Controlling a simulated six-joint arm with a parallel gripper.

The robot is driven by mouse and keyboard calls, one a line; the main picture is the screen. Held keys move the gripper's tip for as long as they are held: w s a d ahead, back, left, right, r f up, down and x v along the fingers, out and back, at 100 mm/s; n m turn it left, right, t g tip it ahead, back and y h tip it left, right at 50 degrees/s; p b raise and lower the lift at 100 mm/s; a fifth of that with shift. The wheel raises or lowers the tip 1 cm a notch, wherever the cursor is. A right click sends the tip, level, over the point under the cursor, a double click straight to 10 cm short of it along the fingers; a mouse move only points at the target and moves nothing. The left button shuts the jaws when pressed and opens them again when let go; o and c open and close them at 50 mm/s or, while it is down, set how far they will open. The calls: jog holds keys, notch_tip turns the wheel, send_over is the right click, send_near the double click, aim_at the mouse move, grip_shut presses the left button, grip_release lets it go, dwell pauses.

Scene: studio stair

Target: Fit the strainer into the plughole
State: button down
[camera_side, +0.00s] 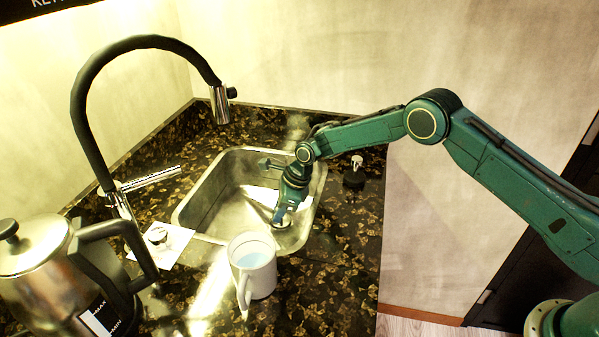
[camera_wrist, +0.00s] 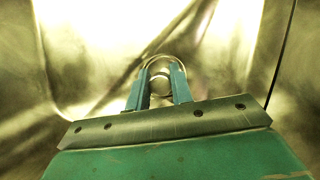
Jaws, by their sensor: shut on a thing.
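My gripper (camera_side: 281,214) points down inside the steel sink (camera_side: 225,165), near its front right part. In the wrist view its two blue fingers (camera_wrist: 163,92) are closed on a round metal piece, which I take to be the strainer (camera_wrist: 163,61). Its curved rim shows just beyond and between the fingertips. In the side view the strainer (camera_side: 284,223) is a small bright patch under the fingertips, low in the sink. I cannot tell whether it touches the sink floor. I cannot make out the plughole apart from the strainer in either view.
A white mug (camera_side: 254,270) of bluish liquid stands at the sink's front edge. A kettle (camera_side: 40,265) and black tap (camera_side: 85,110) are at the left. A small metal item (camera_side: 157,237) lies on a white sheet (camera_side: 176,247). A dark dispenser (camera_side: 354,180) stands right.

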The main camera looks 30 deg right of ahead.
jog(key=shift+f, duration=0.15)
jog(key=c, duration=1.2)
grip_release()
jog(key=shift+c, duration=0.2)
jog(key=v, duration=1.2)
